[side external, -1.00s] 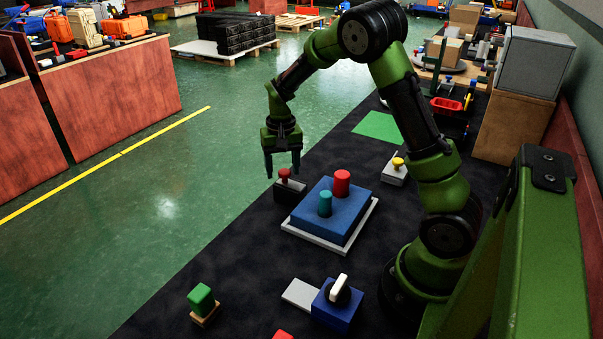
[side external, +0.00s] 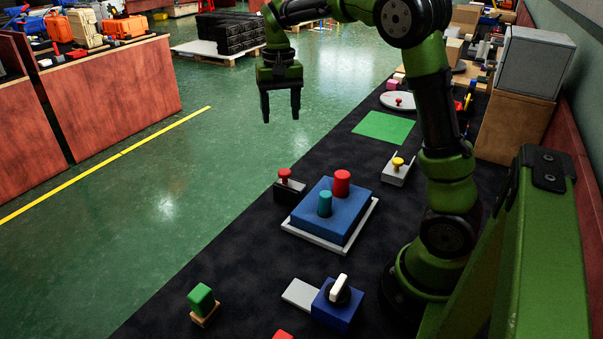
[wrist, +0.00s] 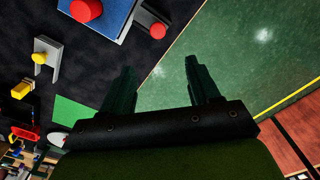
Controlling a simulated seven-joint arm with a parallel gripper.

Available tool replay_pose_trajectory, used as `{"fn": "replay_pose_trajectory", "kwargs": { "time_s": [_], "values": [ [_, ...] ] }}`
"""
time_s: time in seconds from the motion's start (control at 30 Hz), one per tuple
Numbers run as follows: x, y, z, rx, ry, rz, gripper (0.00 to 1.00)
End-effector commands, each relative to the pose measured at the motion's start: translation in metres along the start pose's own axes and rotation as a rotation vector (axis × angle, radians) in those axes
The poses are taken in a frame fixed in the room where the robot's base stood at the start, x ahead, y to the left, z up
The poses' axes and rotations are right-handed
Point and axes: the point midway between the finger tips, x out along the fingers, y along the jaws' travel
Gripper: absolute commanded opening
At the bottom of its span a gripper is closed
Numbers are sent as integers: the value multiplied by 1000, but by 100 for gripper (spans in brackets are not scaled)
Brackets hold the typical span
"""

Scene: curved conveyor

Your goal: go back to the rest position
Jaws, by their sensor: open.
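My gripper (side external: 281,108) is raised in the air, pointing down, with its two fingers apart and nothing between them. In the side view it appears above and beyond the dark block with the red button (side external: 288,186). In the wrist view both fingers (wrist: 158,90) show spread, with the table edge and green floor behind them. The same red button (wrist: 157,30) is at the top of the wrist view, well apart from the fingers.
A blue box (side external: 342,213) with a red and a teal cylinder sits on the black table. Nearby are a yellow-button block (side external: 396,171), a green square (side external: 384,127), a blue switch box (side external: 334,308) and a green cube (side external: 201,298). A grey box (side external: 536,62) stands at right.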

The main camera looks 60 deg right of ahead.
Motion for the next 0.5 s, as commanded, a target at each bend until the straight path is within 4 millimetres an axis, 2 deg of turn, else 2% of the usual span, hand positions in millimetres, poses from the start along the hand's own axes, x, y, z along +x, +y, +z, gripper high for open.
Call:
{"fn": "replay_pose_trajectory", "kwargs": {
  "time_s": [0.17,0.5],
  "values": [
    [-12,0,0,-1,1,-1,61],
    [-12,0,-1,-1,6,0,61]
  ]
}}
